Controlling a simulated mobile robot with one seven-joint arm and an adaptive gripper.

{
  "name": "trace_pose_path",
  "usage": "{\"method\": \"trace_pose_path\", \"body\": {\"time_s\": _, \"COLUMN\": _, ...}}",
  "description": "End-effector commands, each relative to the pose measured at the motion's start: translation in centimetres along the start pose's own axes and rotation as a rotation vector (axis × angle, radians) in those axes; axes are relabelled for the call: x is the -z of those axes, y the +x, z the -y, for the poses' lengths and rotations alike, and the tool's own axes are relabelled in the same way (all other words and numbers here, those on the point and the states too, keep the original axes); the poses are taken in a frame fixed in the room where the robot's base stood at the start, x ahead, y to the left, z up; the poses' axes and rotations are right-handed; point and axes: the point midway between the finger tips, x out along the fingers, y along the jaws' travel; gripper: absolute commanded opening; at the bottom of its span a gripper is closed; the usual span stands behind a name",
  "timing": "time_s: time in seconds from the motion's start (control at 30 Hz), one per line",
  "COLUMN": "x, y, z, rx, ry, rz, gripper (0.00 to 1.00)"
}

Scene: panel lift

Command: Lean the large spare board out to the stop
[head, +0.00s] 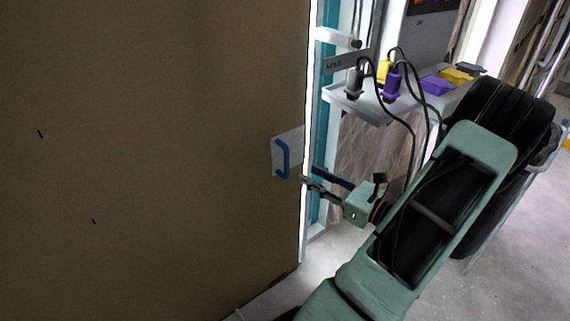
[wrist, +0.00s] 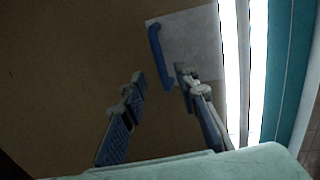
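The large brown board (head: 150,150) stands upright and fills the left of the head view; it also fills the back of the wrist view (wrist: 60,70). A blue bar handle (head: 286,160) sits on a pale plate (head: 276,143) near the board's right edge. My gripper (head: 308,177) is open and empty, just right of the handle in the head view. In the wrist view the lower end of the blue handle (wrist: 157,50) appears between the two fingertips. The handle looks still ahead of the fingers; I cannot tell the exact gap.
A white and teal frame (head: 322,130) runs up beside the board's right edge. A pale shelf (head: 370,108) behind my arm holds purple and yellow plugs (head: 392,82) with black cables hanging down. Grey floor (head: 520,230) is clear at the right.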

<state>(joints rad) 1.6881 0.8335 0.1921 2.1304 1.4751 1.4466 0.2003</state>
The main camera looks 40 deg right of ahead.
Motion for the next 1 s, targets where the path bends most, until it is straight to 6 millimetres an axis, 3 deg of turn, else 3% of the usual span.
{"method": "trace_pose_path", "body": {"time_s": 0.3, "x": 0.2, "y": 6.0, "z": -0.2, "rx": -0.006, "ry": -0.001, "rz": 0.0, "gripper": 0.28}}
{"method": "trace_pose_path", "body": {"time_s": 0.5, "x": 0.2, "y": 8.8, "z": -0.1, "rx": -0.004, "ry": -0.001, "rz": -0.001, "gripper": 0.28}}
{"method": "trace_pose_path", "body": {"time_s": 0.93, "x": 0.0, "y": 9.9, "z": -0.1, "rx": -0.002, "ry": 0.0, "rz": -0.002, "gripper": 0.28}}
{"method": "trace_pose_path", "body": {"time_s": 1.0, "x": 0.0, "y": 9.9, "z": -0.1, "rx": -0.002, "ry": 0.0, "rz": -0.002, "gripper": 0.22}}
